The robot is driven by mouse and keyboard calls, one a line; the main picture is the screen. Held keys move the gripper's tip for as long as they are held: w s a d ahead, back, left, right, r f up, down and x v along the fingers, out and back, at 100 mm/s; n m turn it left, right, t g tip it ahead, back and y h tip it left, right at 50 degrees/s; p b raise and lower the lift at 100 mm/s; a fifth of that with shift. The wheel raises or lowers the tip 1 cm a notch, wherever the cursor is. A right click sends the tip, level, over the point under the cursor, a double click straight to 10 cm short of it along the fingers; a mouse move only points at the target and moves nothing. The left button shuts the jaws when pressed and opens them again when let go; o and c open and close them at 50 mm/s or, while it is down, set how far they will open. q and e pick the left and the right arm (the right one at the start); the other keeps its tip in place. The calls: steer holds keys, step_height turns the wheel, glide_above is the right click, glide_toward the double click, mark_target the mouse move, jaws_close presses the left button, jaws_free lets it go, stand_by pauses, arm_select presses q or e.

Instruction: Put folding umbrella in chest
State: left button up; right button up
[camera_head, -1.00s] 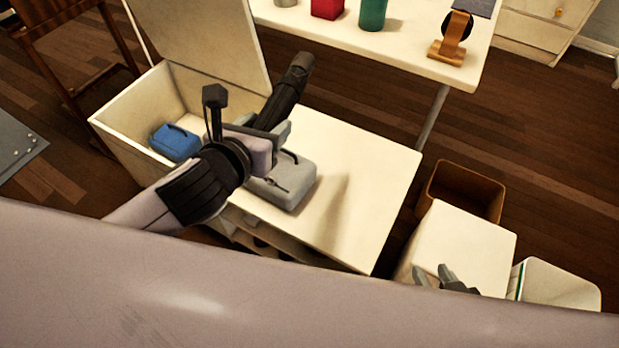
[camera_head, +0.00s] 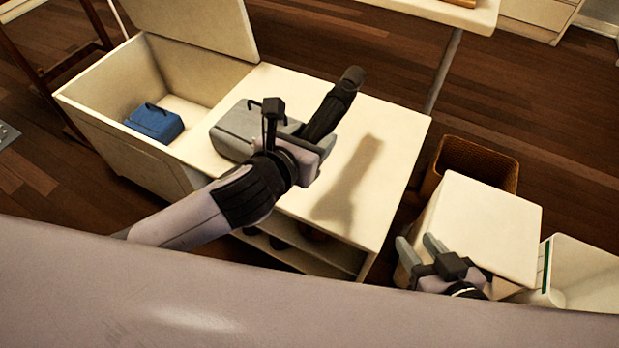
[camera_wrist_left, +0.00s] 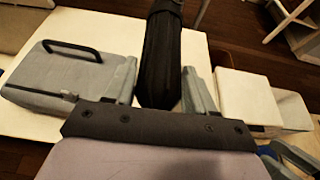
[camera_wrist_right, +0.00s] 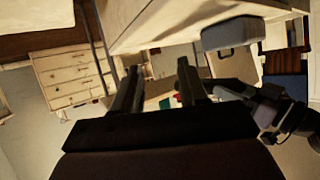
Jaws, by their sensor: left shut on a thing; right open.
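The folding umbrella (camera_head: 333,104) is black and slim. My left gripper (camera_head: 312,143) is shut on it and holds it above the cream table in the head view; its shadow falls on the tabletop. In the left wrist view the umbrella (camera_wrist_left: 161,60) stands between the two fingers. The chest (camera_head: 105,122) is a cream box at the left with its lid (camera_head: 200,22) raised. A blue case (camera_head: 154,122) lies inside it. My right gripper (camera_head: 427,250) is open and empty beside a small white cabinet at the lower right.
A grey case (camera_head: 238,128) sits on the cream table (camera_head: 395,135), between the chest and the umbrella. A white cabinet (camera_head: 485,225), a brown wicker basket (camera_head: 478,160) and a white bin (camera_head: 585,275) stand at the right. The right part of the tabletop is clear.

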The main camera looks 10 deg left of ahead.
arm_select(q)
steer(key=b, duration=0.4)
glide_above(310, 193)
step_height(310, 193, down, 9)
steer(key=shift+d, duration=0.1)
steer(key=shift+f+b, duration=0.3)
steer(key=shift+f, duration=0.4)
step_height(310, 193, down, 4)
steer(key=shift+r+b, duration=0.2)
steer(key=shift+b, duration=0.9)
steer(key=shift+f, duration=0.15)
arm_select(e)
steer(key=a, duration=0.1)
steer(key=w+a+f+y, duration=0.1)
steer(key=a+y, duration=0.1)
steer(key=shift+w+a+f+m+t, duration=0.15)
steer(key=shift+a+f+m+t, duration=0.15)
steer(key=shift+t, duration=0.1)
arm_select(q)
steer(key=o, duration=0.9)
steer(key=shift+f, duration=0.1)
steer(key=shift+c, duration=0.2)
steer(key=o, duration=0.4)
